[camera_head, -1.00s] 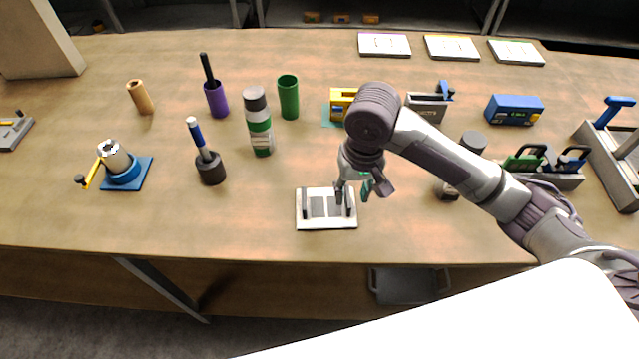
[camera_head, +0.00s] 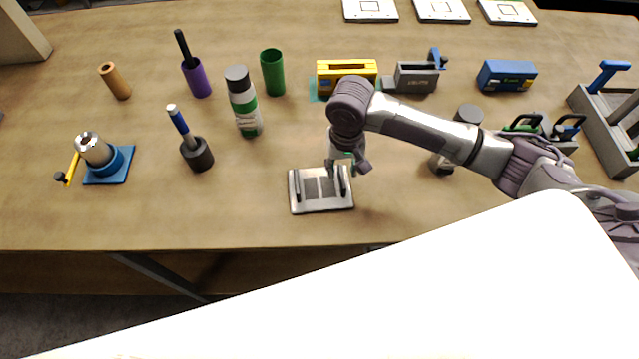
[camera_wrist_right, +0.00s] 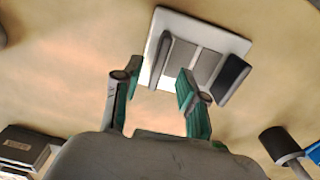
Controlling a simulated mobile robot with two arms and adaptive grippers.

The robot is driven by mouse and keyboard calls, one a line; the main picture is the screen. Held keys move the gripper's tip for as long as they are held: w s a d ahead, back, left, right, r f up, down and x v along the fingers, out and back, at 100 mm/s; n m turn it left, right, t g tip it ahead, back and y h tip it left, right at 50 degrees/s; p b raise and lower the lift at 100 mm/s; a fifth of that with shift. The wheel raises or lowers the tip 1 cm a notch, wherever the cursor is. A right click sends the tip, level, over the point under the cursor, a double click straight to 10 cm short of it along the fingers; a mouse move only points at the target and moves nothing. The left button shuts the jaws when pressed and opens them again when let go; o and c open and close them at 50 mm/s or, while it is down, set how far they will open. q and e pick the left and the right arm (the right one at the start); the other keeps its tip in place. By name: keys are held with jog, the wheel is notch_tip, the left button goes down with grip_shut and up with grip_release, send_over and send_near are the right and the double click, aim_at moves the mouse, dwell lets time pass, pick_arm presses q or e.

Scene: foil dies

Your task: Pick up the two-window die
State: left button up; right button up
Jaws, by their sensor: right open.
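A pale plate with two grey windows and two dark upright bars, which fits the two-window die (camera_head: 322,207), lies flat near the table's front edge. It also shows at the top of the right wrist view (camera_wrist_right: 192,60). My right gripper (camera_head: 341,168) is over the plate's right back part in the head view. Nothing is held. Whether a finger touches the plate is unclear. My left gripper is not in view.
Left of the plate stand a dark pot (camera_head: 198,155) with a blue-handled tool and a striped bottle (camera_head: 245,105). A dark-topped cylinder (camera_head: 467,114) stands partly behind my right arm. A yellow box (camera_head: 346,72) stands behind. The table just left of the plate is clear.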

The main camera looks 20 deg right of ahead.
aim_at(342, 176)
notch_tip(342, 176, down, 4)
jog(key=shift+d+r+p, duration=0.1)
jog(key=shift+r+p, duration=0.15)
jog(key=shift+p, duration=0.1)
jog(key=shift+f, duration=0.2)
jog(key=c, duration=0.7)
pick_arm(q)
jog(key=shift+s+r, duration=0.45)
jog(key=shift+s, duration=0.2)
pick_arm(e)
grip_shut()
